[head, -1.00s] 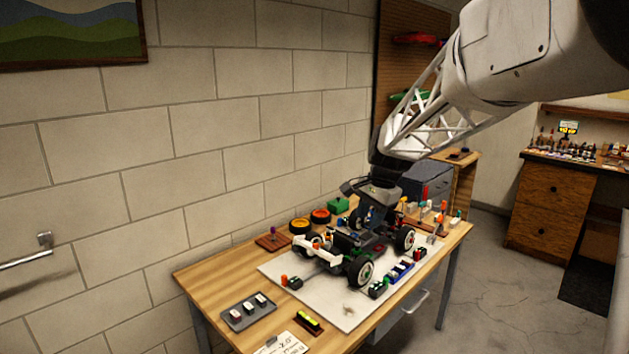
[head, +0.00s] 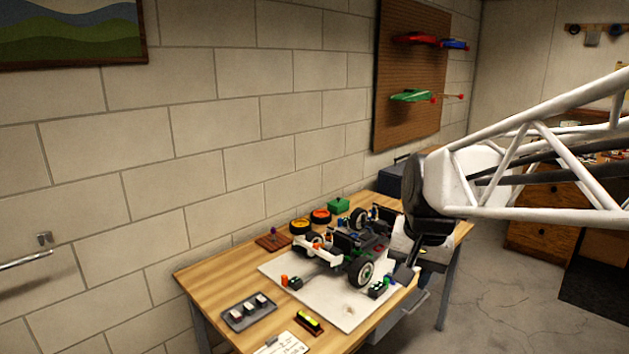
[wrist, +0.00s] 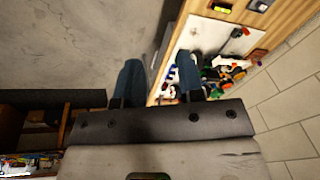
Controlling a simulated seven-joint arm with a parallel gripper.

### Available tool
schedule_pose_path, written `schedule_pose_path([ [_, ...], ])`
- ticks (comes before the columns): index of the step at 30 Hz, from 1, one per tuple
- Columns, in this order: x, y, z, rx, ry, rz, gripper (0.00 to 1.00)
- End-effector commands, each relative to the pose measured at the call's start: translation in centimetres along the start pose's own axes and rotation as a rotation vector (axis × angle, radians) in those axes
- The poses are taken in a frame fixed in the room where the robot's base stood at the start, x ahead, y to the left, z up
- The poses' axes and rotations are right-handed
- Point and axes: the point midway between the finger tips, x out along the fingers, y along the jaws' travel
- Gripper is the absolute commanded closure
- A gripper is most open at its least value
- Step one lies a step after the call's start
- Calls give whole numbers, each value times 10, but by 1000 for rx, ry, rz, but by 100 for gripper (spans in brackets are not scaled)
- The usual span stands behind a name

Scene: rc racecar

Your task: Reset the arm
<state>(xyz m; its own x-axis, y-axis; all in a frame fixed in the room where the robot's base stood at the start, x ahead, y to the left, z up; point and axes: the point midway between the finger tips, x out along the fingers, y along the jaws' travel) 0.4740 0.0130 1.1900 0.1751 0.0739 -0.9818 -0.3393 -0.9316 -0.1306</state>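My arm reaches in from the right in the head view. My gripper (head: 403,272) hangs at the right edge of the workbench, pointing down, in front of part of the RC car. In the wrist view its two dark fingers (wrist: 158,78) are apart, with only floor and the table edge showing between them. The RC car (head: 361,270) stands on a white mat (head: 345,310) on the wooden workbench (head: 215,275). Its right part is hidden behind my gripper in the head view. The car shows small beyond the right finger in the wrist view.
A grey tray (head: 248,312) with small parts, a yellow level (head: 309,322) and a paper note (head: 282,344) lie at the bench front. Bare floor (head: 480,310) lies right of the bench.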

Motion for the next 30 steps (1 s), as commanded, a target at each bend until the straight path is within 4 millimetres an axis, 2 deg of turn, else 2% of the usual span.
schedule_pose_path([
  [1,-1,6,12,-23,7,3,65],
  [9,3,36,70,-157,36,29,65],
  [18,15,65,127,-292,63,59,65],
  [24,21,75,145,-340,70,70,65],
  [30,22,76,148,-349,71,73,65],
])
